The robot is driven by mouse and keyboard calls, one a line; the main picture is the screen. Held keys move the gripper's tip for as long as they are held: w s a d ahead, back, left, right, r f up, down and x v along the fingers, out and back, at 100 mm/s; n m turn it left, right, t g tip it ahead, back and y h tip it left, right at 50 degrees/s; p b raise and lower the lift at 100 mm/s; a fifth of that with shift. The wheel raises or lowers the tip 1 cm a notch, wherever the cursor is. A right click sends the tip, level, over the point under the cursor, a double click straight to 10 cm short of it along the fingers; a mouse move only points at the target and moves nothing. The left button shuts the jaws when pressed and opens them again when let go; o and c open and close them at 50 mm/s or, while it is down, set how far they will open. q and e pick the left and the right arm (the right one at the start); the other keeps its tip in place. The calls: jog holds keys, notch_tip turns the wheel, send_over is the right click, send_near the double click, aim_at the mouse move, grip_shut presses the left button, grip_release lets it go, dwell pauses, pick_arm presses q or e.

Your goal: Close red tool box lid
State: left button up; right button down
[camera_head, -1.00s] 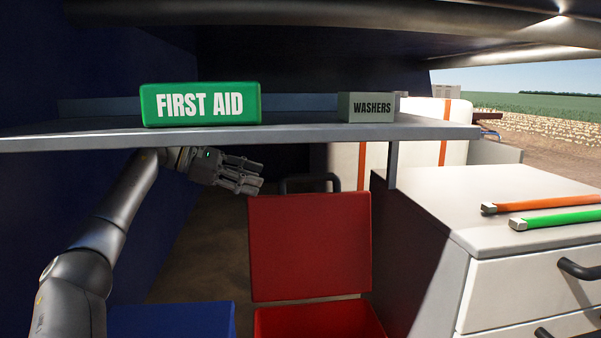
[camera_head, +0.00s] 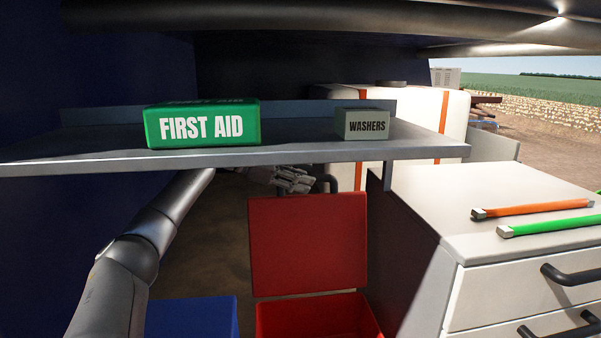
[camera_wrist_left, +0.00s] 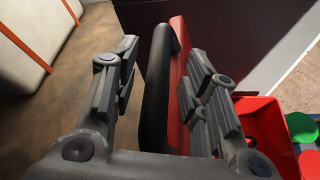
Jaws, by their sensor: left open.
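The red tool box (camera_head: 330,318) stands low beside the drawer cabinet, with its red lid (camera_head: 308,246) raised upright. My left gripper (camera_head: 294,184) is under the shelf, behind the top of the lid, partly hidden by the shelf and lid. In the left wrist view my left gripper (camera_wrist_left: 160,85) is open, with its fingers on either side of the handle and the lid's edge. I cannot tell whether the fingers touch them. My right gripper is not in view.
A shelf (camera_head: 290,153) with a green first aid box (camera_head: 200,126) and a washers box (camera_head: 366,124) hangs over my left arm. A blue box (camera_head: 192,318) is left of the tool box. The drawer cabinet (camera_head: 500,250) is close on the right.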

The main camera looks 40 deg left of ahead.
pick_arm(q)
jog(key=shift+f, duration=0.1)
grip_shut()
dwell(0.3)
